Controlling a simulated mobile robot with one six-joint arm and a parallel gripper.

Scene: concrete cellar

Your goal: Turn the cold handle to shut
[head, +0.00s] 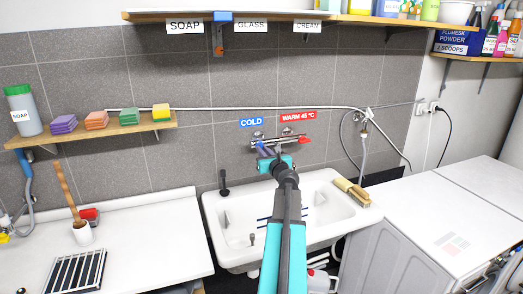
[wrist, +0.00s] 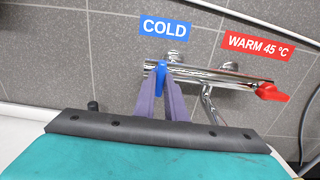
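The cold handle (wrist: 161,78) is a blue lever at the left end of the chrome mixer tap (wrist: 205,73), under the blue COLD sign (wrist: 165,27). My gripper (wrist: 162,85) has its two purple fingers on either side of the blue lever, close against it. In the head view my gripper (head: 262,148) reaches the tap (head: 285,141) above the sink, and its fingers mostly hide the lever. The red warm handle (wrist: 271,91) is at the tap's right end, clear of my fingers. Whether water runs cannot be made out.
A white sink (head: 225,225) lies below the tap, with a brush (head: 352,192) on its right edge. The red WARM sign (head: 298,116) is on the tiled wall. A shelf (head: 140,125) with sponges is at left, and a long shelf (head: 270,16) runs above.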

